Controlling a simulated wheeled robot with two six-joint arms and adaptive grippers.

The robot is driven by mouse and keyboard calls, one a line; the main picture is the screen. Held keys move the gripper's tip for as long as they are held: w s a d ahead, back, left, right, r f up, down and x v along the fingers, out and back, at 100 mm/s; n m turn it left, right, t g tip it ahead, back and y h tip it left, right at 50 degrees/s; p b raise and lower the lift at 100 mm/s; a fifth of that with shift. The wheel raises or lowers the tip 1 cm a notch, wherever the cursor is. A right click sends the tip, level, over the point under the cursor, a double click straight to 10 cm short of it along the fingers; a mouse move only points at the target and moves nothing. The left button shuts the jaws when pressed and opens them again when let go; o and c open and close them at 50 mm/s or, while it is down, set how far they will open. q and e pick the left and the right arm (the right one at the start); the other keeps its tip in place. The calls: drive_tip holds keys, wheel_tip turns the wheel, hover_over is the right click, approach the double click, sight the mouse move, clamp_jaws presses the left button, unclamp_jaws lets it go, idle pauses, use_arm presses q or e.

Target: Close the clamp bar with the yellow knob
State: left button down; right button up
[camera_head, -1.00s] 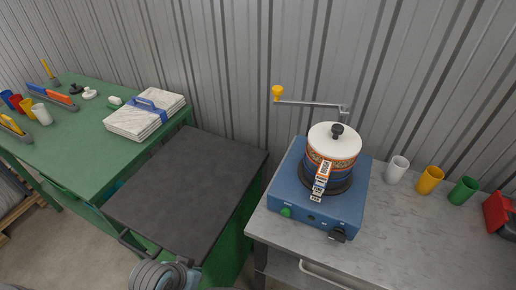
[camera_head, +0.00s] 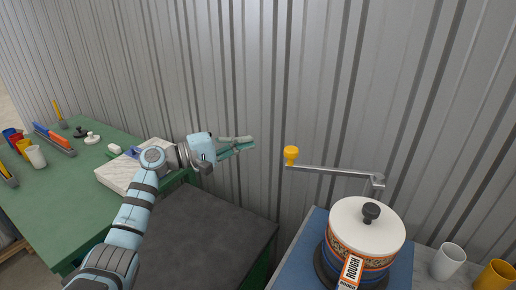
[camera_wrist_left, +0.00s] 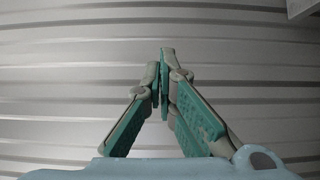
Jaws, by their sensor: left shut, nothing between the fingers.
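The yellow knob (camera_head: 291,155) sits on the left end of the grey clamp bar (camera_head: 330,170). The bar runs level to a post at its right, behind a drum with a white lid (camera_head: 366,225) and a black lid knob. The bar stands out to the left, not across the lid. My left gripper (camera_head: 250,143) is left of the yellow knob, apart from it, at about its height. It is shut and empty; its fingertips meet in the left wrist view (camera_wrist_left: 164,62), with only wall behind. My right gripper is not in view.
The drum stands on a blue base (camera_head: 306,250). White (camera_head: 448,261) and yellow (camera_head: 494,276) cups stand at its right. A dark-topped bench (camera_head: 205,240) and a green table (camera_head: 50,190) lie left. A corrugated wall (camera_head: 240,60) closes the back.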

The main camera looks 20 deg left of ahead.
use_arm(q)
drive_tip(key=s+d+x, duration=0.1)
drive_tip(key=x, duration=0.9)
drive_tip(key=shift+s+d+r+p, duration=0.1)
drive_tip(key=shift+s+p, duration=0.7)
drive_tip(key=shift+s, duration=0.2)
drive_tip(key=shift+s+d+r+p, duration=0.1)
drive_tip(key=shift+s+d+p, duration=0.05)
drive_tip(key=shift+s+p, duration=0.8)
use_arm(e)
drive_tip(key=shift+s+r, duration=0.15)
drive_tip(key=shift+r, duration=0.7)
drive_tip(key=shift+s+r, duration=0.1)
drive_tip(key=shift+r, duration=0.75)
